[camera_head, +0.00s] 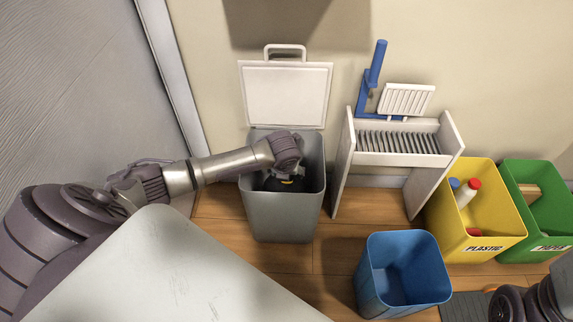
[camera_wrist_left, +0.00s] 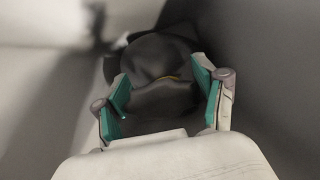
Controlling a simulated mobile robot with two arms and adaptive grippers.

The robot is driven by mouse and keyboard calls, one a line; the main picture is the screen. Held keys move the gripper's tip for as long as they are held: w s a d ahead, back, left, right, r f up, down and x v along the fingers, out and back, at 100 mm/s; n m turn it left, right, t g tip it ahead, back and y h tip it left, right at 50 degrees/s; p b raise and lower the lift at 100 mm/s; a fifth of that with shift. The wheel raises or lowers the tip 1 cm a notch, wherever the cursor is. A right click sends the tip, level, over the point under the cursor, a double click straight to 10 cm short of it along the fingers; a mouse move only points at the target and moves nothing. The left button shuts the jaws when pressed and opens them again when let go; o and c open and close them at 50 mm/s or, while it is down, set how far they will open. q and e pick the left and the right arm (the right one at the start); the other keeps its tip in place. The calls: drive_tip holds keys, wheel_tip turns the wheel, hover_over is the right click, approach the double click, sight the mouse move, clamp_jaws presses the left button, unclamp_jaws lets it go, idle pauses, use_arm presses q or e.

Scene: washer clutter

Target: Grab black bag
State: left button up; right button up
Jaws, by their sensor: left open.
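The black bag (camera_wrist_left: 160,62) lies inside the grey bin, with a small yellow-orange strip on it. In the head view only a dark part of the bag (camera_head: 284,184) shows under my left wrist. The grey bin (camera_head: 280,215) stands against the wall with its white lid (camera_head: 287,95) raised. My left gripper (camera_wrist_left: 163,92) reaches down into the bin. Its green-padded fingers are open, one on each side of part of the bag. I cannot tell whether the pads touch it. In the head view the left fingers are hidden by the wrist and bin. My right gripper's fingers are not visible.
A white slatted rack (camera_head: 400,145) with a blue-handled tool (camera_head: 373,75) stands right of the bin. An empty blue bin (camera_head: 400,275), a yellow plastic bin (camera_head: 475,235) and a green paper bin (camera_head: 535,215) stand farther right. A pale surface (camera_head: 165,270) is in front.

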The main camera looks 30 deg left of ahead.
use_arm(q)
drive_tip(key=shift+c, duration=0.3)
clamp_jaws()
drive_tip(key=shift+r, duration=0.1)
